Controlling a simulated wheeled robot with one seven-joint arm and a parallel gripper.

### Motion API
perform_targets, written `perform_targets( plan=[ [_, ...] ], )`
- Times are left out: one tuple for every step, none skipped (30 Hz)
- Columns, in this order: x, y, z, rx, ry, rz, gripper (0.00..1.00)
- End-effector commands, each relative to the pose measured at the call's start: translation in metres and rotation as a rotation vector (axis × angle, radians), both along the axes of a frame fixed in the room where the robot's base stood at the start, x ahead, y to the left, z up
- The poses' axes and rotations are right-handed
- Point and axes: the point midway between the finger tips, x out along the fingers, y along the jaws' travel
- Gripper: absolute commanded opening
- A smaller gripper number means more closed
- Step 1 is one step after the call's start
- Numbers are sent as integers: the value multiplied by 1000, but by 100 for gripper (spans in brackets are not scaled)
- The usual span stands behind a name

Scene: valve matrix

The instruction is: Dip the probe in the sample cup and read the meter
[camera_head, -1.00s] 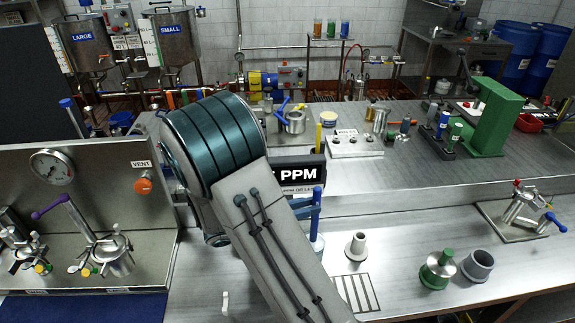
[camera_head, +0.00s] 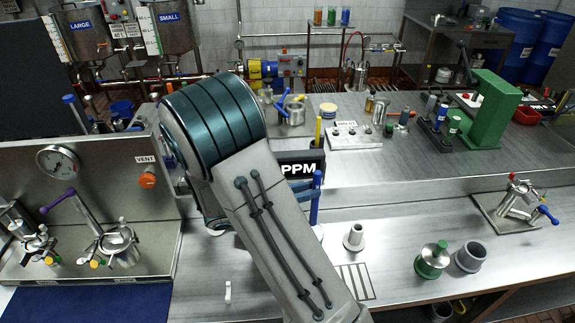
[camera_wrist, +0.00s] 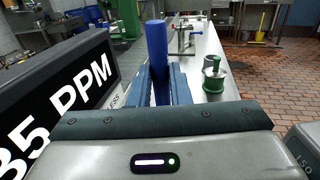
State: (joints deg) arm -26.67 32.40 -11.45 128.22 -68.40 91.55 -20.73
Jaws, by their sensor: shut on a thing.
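My gripper (camera_head: 309,188) is shut on a blue upright rod, the probe (camera_head: 316,205), beside the meter. In the wrist view the probe (camera_wrist: 157,48) stands between the two fingers (camera_wrist: 163,85). The meter is a black box with white lettering (camera_head: 300,169). In the wrist view its face (camera_wrist: 60,100) is close on the left and shows "35 PPM", with the left edge of the reading cut off. My arm covers part of the meter in the head view. I cannot pick out the sample cup for certain, and the probe's lower tip is not clear.
A grey cone-shaped piece (camera_head: 354,237), a green-based pot (camera_head: 433,260) and a grey cup (camera_head: 471,256) stand on the front bench to the right. A panel with a gauge (camera_head: 57,162) is at left. A clamp fixture (camera_head: 520,203) sits far right.

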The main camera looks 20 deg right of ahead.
Motion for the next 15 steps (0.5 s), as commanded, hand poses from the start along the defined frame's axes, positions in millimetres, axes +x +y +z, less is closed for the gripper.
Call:
perform_targets(
  plan=[
    [0, 0, 0, 0, 0, 0, 0],
    [0, 0, 0, 0, 0, 0, 0],
    [0, 0, 0, 0, 0, 0, 0],
    [0, 0, 0, 0, 0, 0, 0],
    [0, 0, 1, 0, 0, 0, 0],
    [0, 0, 2, 0, 0, 0, 0],
    [0, 0, 4, 0, 0, 0, 0],
    [0, 0, 6, 0, 0, 0, 0],
    [0, 0, 9, 0, 0, 0, 0],
    [0, 0, 12, 0, 0, 0, 0],
    [0, 0, 15, 0, 0, 0, 0],
    [0, 0, 19, 0, 0, 0, 0],
    [0, 0, 22, 0, 0, 0, 0],
    [0, 0, 25, 0, 0, 0, 0],
    [0, 0, 29, 0, 0, 0, 0]
  ],
)
